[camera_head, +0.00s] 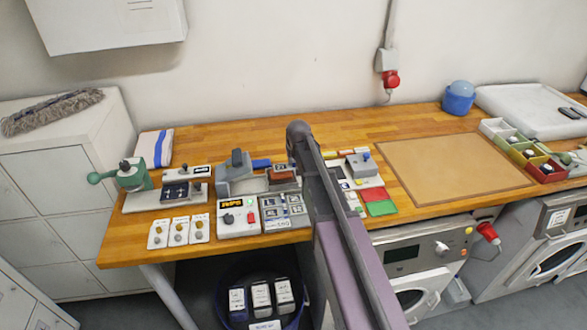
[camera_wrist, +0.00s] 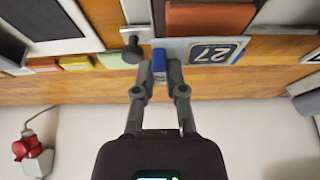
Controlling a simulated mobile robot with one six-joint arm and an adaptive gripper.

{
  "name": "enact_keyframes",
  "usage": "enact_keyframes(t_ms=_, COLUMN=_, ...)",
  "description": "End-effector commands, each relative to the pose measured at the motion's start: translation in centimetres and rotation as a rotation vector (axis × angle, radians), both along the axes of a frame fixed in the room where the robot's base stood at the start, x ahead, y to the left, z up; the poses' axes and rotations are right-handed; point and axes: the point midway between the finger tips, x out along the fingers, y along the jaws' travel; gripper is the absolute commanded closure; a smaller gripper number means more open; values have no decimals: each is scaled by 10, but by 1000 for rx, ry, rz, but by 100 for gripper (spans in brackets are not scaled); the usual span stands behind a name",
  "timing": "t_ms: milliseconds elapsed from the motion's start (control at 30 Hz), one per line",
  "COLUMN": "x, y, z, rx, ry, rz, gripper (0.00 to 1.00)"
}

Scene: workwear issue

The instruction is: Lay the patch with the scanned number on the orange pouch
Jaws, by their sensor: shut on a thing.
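My gripper (camera_wrist: 160,68) is shut on a small blue piece (camera_wrist: 158,60) in the wrist view. The arm hides both in the head view. Beside the blue piece lies a dark patch (camera_wrist: 212,51) with a pale border and the number 27, upside down in the wrist view. It also shows small in the head view (camera_head: 281,167). An orange-brown block-like piece, apparently the orange pouch (camera_wrist: 208,18), lies beside the patch; it shows in the head view (camera_head: 284,177). I cannot tell whether patch and pouch touch.
A scanner-like box with a lit orange display (camera_head: 231,204) stands at the bench's front edge. A tray of dark number tiles (camera_head: 285,224) is beside it. A grey press (camera_head: 237,165) stands behind. A tan mat (camera_head: 450,165) lies empty to the right.

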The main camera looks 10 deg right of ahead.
Motion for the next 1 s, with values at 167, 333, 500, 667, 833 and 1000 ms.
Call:
enact_keyframes(t_ms=167, x=0, y=0, z=-18, rx=0, ry=0, rz=0, gripper=100)
enact_keyframes(t_ms=333, x=0, y=0, z=-22, rx=0, ry=0, rz=0, gripper=100)
enact_keyframes(t_ms=500, x=0, y=0, z=-21, rx=0, ry=0, rz=0, gripper=100)
enact_keyframes(t_ms=667, x=0, y=0, z=-22, rx=0, ry=0, rz=0, gripper=100)
enact_keyframes(t_ms=833, x=0, y=0, z=-26, rx=0, ry=0, rz=0, gripper=100)
enact_keyframes(t_ms=1000, x=0, y=0, z=-25, rx=0, ry=0, rz=0, gripper=50)
